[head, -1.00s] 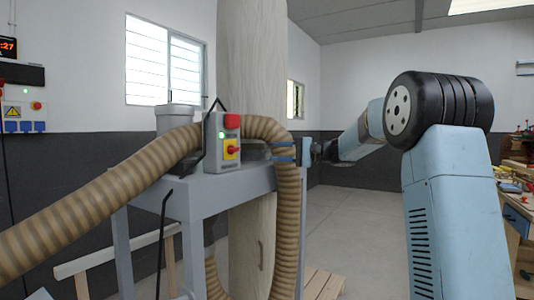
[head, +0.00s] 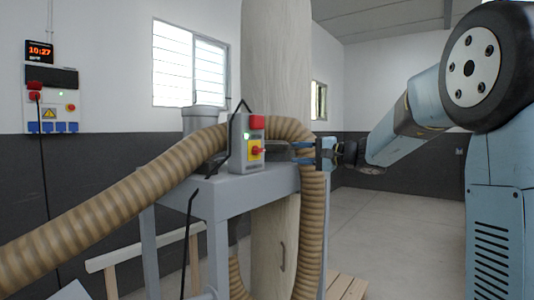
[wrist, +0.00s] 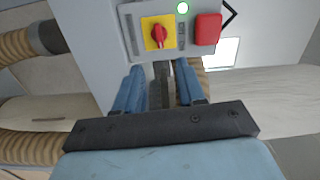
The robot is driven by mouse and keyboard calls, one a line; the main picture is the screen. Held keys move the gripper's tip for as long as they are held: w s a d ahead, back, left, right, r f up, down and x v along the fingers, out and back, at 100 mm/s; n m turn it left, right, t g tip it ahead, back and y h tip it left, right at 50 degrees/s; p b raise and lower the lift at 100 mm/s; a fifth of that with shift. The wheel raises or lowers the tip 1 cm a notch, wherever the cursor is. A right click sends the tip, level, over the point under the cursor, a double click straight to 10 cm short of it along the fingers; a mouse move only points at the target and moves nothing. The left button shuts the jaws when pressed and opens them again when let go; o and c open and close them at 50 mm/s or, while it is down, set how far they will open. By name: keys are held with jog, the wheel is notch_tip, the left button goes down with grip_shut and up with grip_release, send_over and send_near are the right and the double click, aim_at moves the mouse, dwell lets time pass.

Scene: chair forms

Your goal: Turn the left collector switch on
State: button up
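The collector switch box (head: 240,160) is a grey control box on a grey metal stand. It has a red rotary knob (head: 258,150) on a yellow plate, a red button (head: 257,122) and a lit green lamp. In the wrist view the knob (wrist: 158,35) lies ahead of my fingertips, slightly left of centre, with the red button (wrist: 207,29) to its right. My gripper (head: 292,152) is right of the box, its two blue fingers pointing left towards it. In the wrist view my gripper (wrist: 162,82) has its fingers apart, with no held thing clear. The fingertips look apart from the knob.
A ribbed tan hose (head: 120,195) runs over the stand, loops behind the box and hangs down near my gripper. A pale column (head: 275,60) stands behind. A wall panel (head: 52,105) with another red switch is at far left. Open floor (head: 390,220) lies right.

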aim_at(262, 151)
jog(key=w+a+t, duration=0.1)
jog(key=w+a, duration=0.6)
jog(key=a, duration=0.3)
jog(key=shift+w+a+f+m+h, duration=0.15)
jog(key=shift+a+m+h, duration=0.15)
jog(key=shift+h, duration=0.1)
jog(key=shift+c, duration=0.2)
grip_shut()
